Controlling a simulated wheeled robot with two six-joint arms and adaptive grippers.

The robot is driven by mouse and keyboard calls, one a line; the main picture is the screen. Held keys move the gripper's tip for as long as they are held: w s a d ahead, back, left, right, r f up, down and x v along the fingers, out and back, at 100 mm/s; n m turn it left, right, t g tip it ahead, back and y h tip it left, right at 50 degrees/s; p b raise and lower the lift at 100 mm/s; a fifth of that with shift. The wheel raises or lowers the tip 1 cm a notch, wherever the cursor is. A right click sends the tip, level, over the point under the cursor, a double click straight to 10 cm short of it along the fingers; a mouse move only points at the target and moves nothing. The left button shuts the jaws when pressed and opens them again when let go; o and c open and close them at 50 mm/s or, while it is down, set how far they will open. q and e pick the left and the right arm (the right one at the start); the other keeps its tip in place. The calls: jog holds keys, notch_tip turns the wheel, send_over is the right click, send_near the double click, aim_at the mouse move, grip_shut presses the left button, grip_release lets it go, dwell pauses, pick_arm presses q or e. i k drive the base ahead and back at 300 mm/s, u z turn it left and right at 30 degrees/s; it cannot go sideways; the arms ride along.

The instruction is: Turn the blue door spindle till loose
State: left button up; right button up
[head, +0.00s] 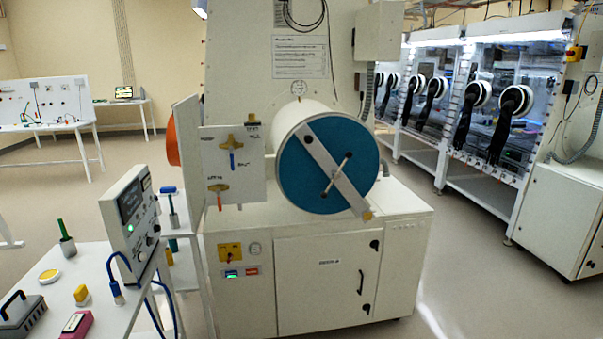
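The round blue door (302,185) closes the front end of a white cylindrical chamber on a white cabinet. A pale bar (324,163) lies diagonally across the door, from upper left to lower right. The spindle (337,174), a thin metal handle with dark ends, sits at the middle of the bar and is tilted, its upper end to the right. Neither of my grippers is in this view, and nothing touches the door or the spindle.
A white valve panel (213,157) with brass valves stands left of the door. Gloveboxes (470,100) line the right. Floor (460,290) right of the cabinet is clear.

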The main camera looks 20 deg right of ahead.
aim_at(336, 175)
jog(key=i, duration=1.85)
jog(key=z, duration=2.7)
